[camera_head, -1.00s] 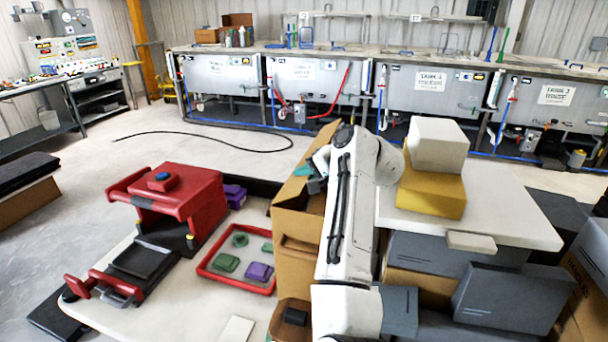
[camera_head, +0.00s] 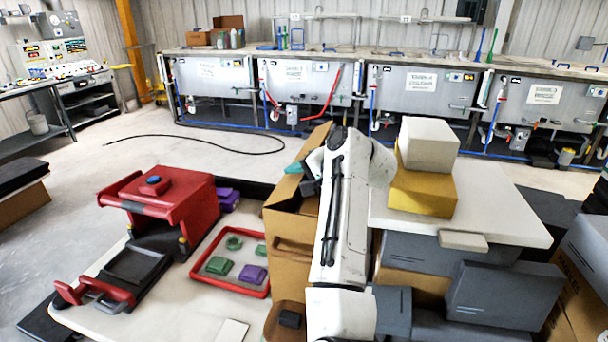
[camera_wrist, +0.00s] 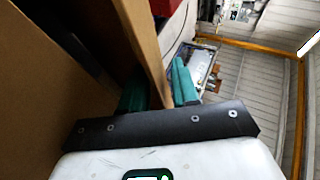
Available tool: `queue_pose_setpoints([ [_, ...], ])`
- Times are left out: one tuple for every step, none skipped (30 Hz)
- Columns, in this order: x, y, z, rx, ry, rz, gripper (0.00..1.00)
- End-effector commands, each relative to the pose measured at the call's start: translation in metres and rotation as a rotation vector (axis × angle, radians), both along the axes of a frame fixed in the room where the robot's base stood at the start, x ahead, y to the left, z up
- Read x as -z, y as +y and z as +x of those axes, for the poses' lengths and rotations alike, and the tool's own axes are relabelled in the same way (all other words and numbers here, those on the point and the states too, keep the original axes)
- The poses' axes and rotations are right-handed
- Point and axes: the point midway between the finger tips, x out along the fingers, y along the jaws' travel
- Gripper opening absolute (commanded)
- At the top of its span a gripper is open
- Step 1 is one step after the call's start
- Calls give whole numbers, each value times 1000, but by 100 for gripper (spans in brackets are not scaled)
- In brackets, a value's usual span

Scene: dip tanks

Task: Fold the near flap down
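A tall cardboard box (camera_head: 285,222) stands open beside my arm, with a slot in its near face. A raised tan flap (camera_head: 316,143) shows at its far side; my arm hides much of the top, and I cannot tell which flap is the near one. My gripper (camera_head: 298,176), with teal fingertips, is at the box's upper left edge. In the wrist view my gripper (camera_wrist: 160,88) has its fingers apart, with an upright cardboard panel (camera_wrist: 148,45) running between them. I cannot tell whether either finger touches it. Another brown cardboard surface (camera_wrist: 55,60) fills the left.
A red tray (camera_head: 252,292) with green and purple pieces and a red press (camera_head: 165,200) stand left of the box. A yellow block (camera_head: 420,190) under a white block (camera_head: 428,145) sits on a white top (camera_head: 500,215) at right. Tanks line the back.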

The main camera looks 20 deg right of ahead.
Motion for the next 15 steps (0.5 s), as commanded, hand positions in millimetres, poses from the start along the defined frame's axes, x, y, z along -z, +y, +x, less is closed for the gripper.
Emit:
queue_pose_setpoints([
  [-1,-1,-2,2,-2,0,30],
  [-2,-3,-3,2,-2,-1,30],
  [-3,-4,-7,1,-1,-1,30],
  [-5,-6,-9,2,-2,-1,30],
  [-7,-8,-12,3,-3,-1,30],
  [-9,-10,-17,2,-3,-2,30],
  [-11,-12,-21,3,-3,-1,30],
  [-14,-15,-26,4,-3,-2,30],
  [-18,-19,-32,3,-4,-1,30],
  [-21,-21,-36,3,-4,-1,30],
  [-23,-23,-41,2,-4,-2,30],
  [-27,-27,-47,2,-4,-2,30],
  [-30,-29,-51,3,-4,-1,30],
  [-32,-31,-56,2,-3,-1,30],
  [-35,-34,-61,3,-4,-1,30],
])
